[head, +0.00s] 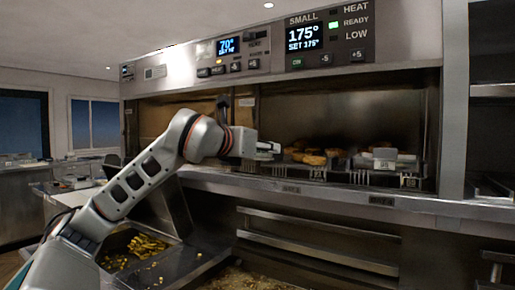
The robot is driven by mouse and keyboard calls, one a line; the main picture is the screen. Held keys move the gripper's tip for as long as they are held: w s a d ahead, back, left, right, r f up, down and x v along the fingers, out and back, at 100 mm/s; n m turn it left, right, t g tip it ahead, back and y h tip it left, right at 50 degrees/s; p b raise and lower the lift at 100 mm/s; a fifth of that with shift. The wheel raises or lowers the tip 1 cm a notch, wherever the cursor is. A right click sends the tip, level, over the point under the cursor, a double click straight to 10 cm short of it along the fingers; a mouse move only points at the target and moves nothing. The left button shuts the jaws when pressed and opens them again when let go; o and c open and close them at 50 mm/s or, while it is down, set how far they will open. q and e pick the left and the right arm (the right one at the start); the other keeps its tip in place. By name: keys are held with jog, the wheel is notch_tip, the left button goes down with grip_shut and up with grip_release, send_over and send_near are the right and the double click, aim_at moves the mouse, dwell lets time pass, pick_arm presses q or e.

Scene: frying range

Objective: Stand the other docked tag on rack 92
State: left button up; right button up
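My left gripper (268,148) reaches in from the left at the front of the lit holding bay, pointing right. It is small and seen from the side, so whether its fingers are open or closed on something is unclear. My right gripper is not in view.
Browned fried pieces (308,156) lie in the bay just right of my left gripper. A steel ledge (340,193) runs along the front below the racks. A bin of yellow fries (148,243) is at lower left. The control panel (305,37) overhangs the bay.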

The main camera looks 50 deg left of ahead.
pick_arm(q)
jog(key=p, duration=0.1)
send_over(287, 163)
jog(key=shift+w+a, duration=0.25)
jog(key=shift+w+f, duration=0.1)
jog(key=shift+f, duration=0.35)
jog(key=shift+f+b, duration=0.45)
jog(key=shift+b, duration=0.1)
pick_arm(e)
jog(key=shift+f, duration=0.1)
pick_arm(q)
jog(key=shift+f+b, duration=0.3)
jog(key=shift+f, duration=0.2)
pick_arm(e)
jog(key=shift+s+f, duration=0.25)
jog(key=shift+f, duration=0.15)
pick_arm(q)
jog(key=o, duration=1)
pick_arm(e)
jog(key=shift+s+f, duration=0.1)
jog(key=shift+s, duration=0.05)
pick_arm(q)
jog(key=v, duration=1.2)
